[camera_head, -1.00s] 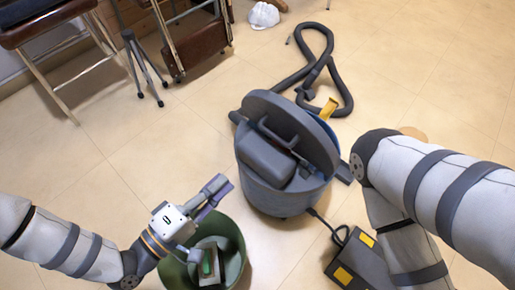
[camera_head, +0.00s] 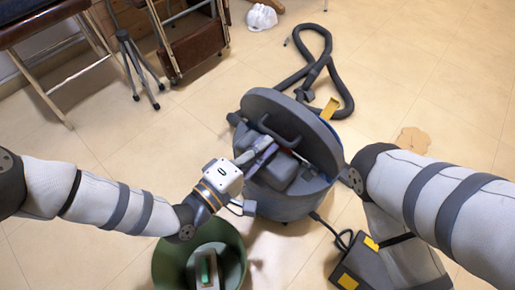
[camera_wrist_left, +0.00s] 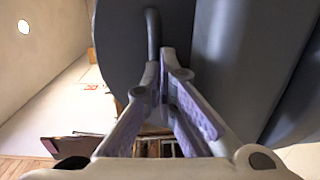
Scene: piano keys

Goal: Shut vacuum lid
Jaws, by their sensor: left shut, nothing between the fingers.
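The vacuum has a round blue-grey tub (camera_head: 285,203) standing on the floor. Its round grey lid (camera_head: 312,135) sits tilted up on the tub, with a curved handle on its near face. The lid and its handle (camera_wrist_left: 153,35) also show close up in the left wrist view. My left gripper (camera_head: 264,150) is at the lid's near left side, by the handle, with its fingers together and empty. In the left wrist view its fingertips (camera_wrist_left: 167,75) are just below the handle; I cannot tell if they touch it. My right gripper is out of view.
A green bin (camera_head: 163,265) stands below my left wrist. A black box with yellow patches (camera_head: 362,268) lies near my right arm. The grey hose (camera_head: 342,85) curls behind the vacuum. A small tripod (camera_head: 137,65) and chairs are at the upper left.

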